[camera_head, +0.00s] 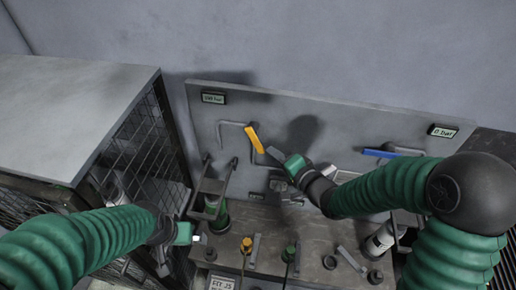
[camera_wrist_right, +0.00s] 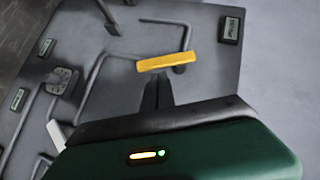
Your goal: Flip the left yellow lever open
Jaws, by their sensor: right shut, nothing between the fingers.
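The yellow lever (camera_head: 254,138) is on the grey wall panel, left of its middle, tilted with its upper end to the left. It also shows in the right wrist view (camera_wrist_right: 166,62) as a yellow bar just beyond my fingers. My right gripper (camera_head: 271,153) is shut and empty, close to the lever's lower right side. In the right wrist view its dark fingertips (camera_wrist_right: 158,82) are together and point at the lever. I cannot tell whether they touch it. My left gripper (camera_head: 202,238) is low on the left, away from the panel; its jaw opening is too small to tell.
A blue lever (camera_head: 380,153) is further right on the panel (camera_head: 330,115), under a "0 bar" display (camera_head: 442,131). Another display (camera_head: 213,97) is at upper left. A mesh-sided cabinet (camera_head: 75,90) stands at left. The bench (camera_head: 320,245) below holds several knobs and fittings.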

